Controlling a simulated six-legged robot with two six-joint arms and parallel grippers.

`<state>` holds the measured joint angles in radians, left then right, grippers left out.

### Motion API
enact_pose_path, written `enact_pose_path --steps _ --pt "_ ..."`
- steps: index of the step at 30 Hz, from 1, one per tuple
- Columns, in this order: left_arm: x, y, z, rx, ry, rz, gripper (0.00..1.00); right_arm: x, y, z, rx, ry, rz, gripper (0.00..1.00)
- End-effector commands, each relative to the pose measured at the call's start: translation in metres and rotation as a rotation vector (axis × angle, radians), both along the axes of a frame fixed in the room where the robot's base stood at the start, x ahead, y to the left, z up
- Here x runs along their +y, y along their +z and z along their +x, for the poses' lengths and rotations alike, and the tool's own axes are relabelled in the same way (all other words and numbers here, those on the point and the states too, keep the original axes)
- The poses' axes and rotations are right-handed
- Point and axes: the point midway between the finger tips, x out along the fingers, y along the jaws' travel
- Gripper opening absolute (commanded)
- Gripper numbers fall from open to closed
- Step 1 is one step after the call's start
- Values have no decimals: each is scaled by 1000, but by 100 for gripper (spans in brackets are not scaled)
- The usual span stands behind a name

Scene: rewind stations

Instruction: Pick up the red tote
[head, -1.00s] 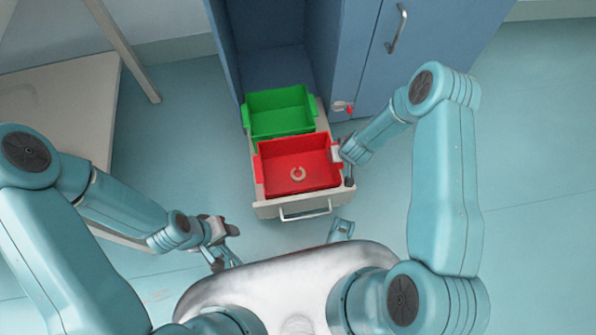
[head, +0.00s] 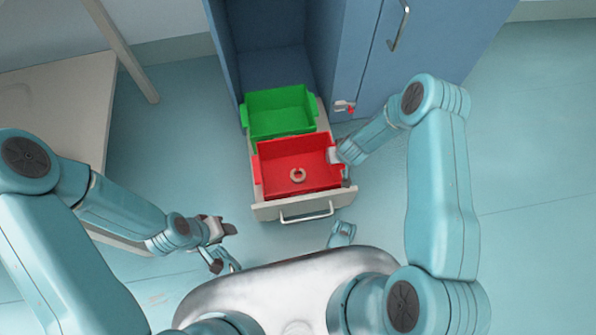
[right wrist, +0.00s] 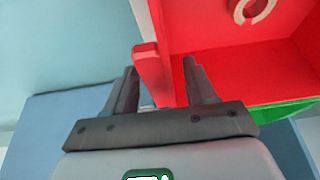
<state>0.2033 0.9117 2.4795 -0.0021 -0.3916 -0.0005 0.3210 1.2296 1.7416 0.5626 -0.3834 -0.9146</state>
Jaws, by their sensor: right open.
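The red tote (head: 285,160) sits upright in the front of a pulled-out drawer (head: 270,209), with a small beige C-shaped piece (head: 298,175) in it. My right gripper (head: 340,163) is at the tote's right side. In the right wrist view my right gripper (right wrist: 160,66) is open, its two fingers on either side of a red tab (right wrist: 150,72) on the tote's wall (right wrist: 240,75). The fingers are not closed on it. My left gripper (head: 222,247) is empty and its fingers look apart, low and left of the drawer.
A green tote (head: 280,110) stands behind the red one in the same drawer. The blue cabinet (head: 355,60) rises behind, with a small red-and-white part (head: 345,107) near its foot. A beige table (head: 60,110) is at left. The floor at right is clear.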

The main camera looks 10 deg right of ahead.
Motion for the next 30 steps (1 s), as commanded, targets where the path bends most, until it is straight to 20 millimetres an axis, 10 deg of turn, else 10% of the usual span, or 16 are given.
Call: enact_pose_path --steps 8,14,30 --pt "0 0 0 0 0 0 40 0 -1 0 0 0 0 55" --pt "0 0 0 0 0 0 40 0 -1 0 0 0 0 0" --pt "-1 11 -3 10 -1 -2 40 0 14 0 -1 0 0 0"
